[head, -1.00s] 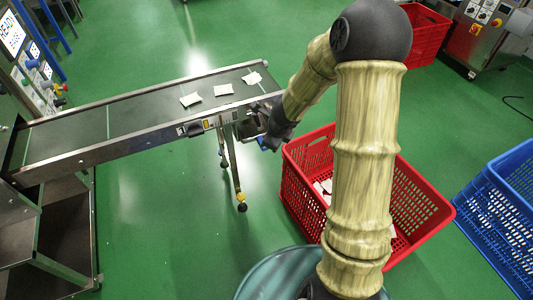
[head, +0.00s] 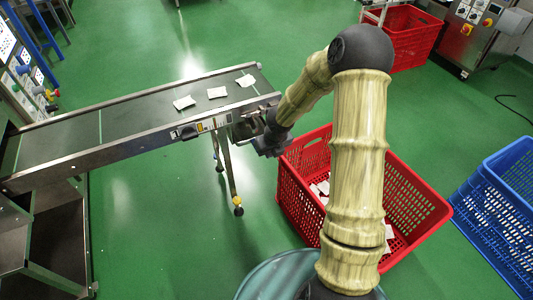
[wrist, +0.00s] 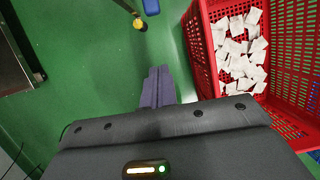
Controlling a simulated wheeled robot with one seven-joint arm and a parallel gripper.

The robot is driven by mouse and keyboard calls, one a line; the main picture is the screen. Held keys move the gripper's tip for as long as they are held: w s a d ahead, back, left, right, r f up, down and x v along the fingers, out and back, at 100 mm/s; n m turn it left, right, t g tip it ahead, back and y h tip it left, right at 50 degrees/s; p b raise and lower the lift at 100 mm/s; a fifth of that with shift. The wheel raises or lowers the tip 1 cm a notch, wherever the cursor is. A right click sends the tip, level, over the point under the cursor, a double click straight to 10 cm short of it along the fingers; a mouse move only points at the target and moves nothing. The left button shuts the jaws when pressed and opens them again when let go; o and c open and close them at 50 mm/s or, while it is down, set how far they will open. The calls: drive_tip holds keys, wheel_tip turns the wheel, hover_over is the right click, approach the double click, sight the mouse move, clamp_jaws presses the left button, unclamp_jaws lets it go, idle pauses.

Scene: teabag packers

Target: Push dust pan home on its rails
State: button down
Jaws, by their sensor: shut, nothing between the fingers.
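My gripper (head: 268,146) is at the right end of the conveyor, beside its underside and close to the red crate's rim. In the wrist view its dark fingers (wrist: 158,87) are together with nothing between them, over green floor. Grey metal parts (head: 243,130) show under the conveyor's right end, partly behind my arm. I cannot tell the dust pan or its rails apart from them, nor whether my fingers touch anything there. The conveyor (head: 135,112) carries a few white teabags (head: 217,92) near its right end.
A red crate (head: 300,195) with many teabags (wrist: 240,45) stands just right of my gripper. A conveyor leg (head: 231,180) with a yellow joint stands below it. A blue crate (head: 500,205) is at far right, another red crate (head: 405,38) behind. Green floor between is clear.

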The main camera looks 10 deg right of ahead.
drive_tip(key=w+a+f+b, duration=0.1)
drive_tip(key=w+f+b, duration=0.3)
drive_tip(key=w+f, duration=0.2)
drive_tip(key=x, duration=0.2)
drive_tip(key=shift+f+b, duration=0.35)
drive_tip(key=shift+b, duration=0.05)
drive_tip(key=shift+a, duration=0.25)
